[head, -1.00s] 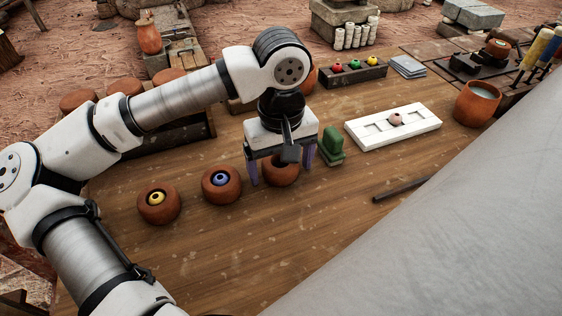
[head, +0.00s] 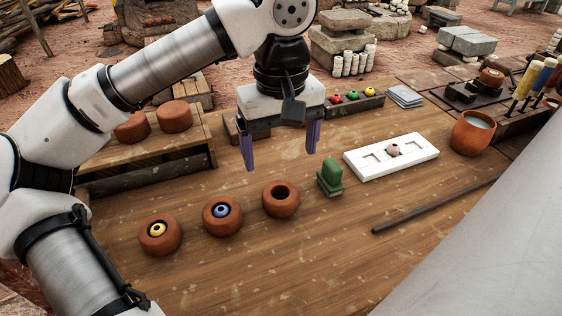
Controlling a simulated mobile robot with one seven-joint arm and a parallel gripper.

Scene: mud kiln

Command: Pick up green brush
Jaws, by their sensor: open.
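The green brush (head: 331,177) stands on the wooden table, right of the empty clay pot and left of the white tray. It has a green block-like top and a lighter base. My gripper (head: 281,160) is open and empty, its two purple fingers pointing down and spread wide. It hangs above the table, up and to the left of the brush in the picture, and does not touch it. The brush is in clear view.
Three clay pots stand in a row: one with a yellow ring (head: 159,238), one with a blue ring (head: 222,217), and an empty one (head: 281,201). Right are a white tray (head: 420,163), a dark rod (head: 430,207) and a clay cup (head: 472,137). The front table is clear.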

